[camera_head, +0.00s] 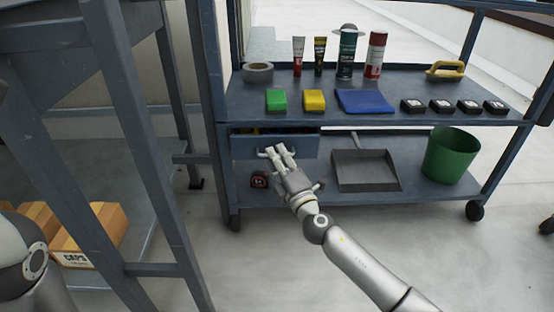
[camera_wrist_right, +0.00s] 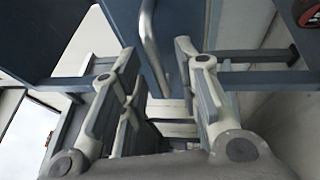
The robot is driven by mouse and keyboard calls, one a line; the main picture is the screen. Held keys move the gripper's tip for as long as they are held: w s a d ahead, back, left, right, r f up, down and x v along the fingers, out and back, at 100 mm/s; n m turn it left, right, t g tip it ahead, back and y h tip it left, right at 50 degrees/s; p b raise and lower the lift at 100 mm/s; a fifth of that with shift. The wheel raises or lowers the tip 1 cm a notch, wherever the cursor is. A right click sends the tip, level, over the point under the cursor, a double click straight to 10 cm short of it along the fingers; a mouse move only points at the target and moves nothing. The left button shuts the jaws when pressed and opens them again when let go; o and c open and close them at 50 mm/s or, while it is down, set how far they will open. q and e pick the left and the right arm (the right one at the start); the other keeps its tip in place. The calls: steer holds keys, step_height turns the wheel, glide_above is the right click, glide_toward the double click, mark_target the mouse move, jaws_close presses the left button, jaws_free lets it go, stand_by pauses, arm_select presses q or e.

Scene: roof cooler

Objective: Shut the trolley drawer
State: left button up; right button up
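The trolley (camera_head: 250,100) is a blue-grey cart with two shelves. Its blue drawer (camera_head: 306,146) hangs under the left part of the top shelf and stands pulled out somewhat, with yellow and dark contents just visible over its front. My right gripper (camera_head: 276,151) is at the drawer front, by its handle. In the right wrist view the pale handle bar (camera_wrist_right: 149,42) lies between the two spread fingers, and I see no clear grip on it. Part of my left arm shows at the lower left; its gripper is out of view.
The top shelf holds tape (camera_head: 258,73), tubes, cans, sponges, a blue cloth (camera_head: 364,101) and several black boxes. Below are a tape measure (camera_head: 259,179), a dustpan (camera_head: 366,171) and a green bucket (camera_head: 452,155). A grey frame (camera_head: 130,120) with cardboard boxes (camera_head: 90,240) stands left.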

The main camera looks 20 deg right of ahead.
steer(key=shift+w, duration=0.25)
jaws_close()
